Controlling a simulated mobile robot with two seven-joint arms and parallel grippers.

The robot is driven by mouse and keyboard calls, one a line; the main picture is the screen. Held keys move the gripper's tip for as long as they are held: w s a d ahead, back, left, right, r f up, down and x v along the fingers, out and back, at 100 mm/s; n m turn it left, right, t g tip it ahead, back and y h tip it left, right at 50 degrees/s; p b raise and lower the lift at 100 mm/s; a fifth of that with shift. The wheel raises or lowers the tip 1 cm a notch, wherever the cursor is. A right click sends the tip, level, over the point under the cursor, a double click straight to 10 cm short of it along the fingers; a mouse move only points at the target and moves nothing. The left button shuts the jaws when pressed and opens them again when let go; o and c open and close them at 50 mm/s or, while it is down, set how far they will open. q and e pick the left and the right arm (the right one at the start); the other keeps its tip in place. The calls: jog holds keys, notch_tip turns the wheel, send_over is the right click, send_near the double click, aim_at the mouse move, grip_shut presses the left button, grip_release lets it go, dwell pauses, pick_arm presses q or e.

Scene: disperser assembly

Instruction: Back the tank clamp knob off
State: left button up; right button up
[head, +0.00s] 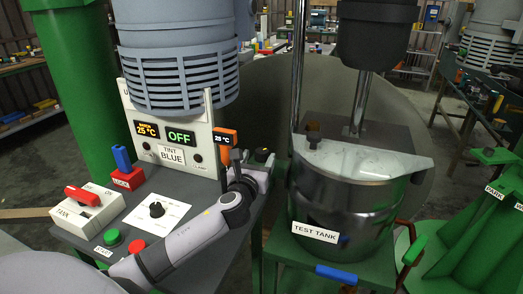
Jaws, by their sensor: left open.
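The test tank (335,210) is a shiny metal vessel with a white label, standing on a green stand at right of centre. A dark knob (313,131) stands above its left rim. Another dark round knob (262,154) shows left of the tank, at my left gripper. I cannot tell which of the two is the tank clamp knob. My left gripper (258,168) is open beside the console's right edge, close to the second knob. Whether its fingers touch that knob is unclear. My left arm hides part of the console. My right gripper is not in view.
An orange handle (226,136) stands just left of my gripper. A blue handle (336,273) is below the tank.

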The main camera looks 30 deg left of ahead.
aim_at(260, 155)
pick_arm(q)
jog(key=shift+x, duration=2.5)
jog(key=shift+y, duration=0.3)
jog(key=c, duration=1)
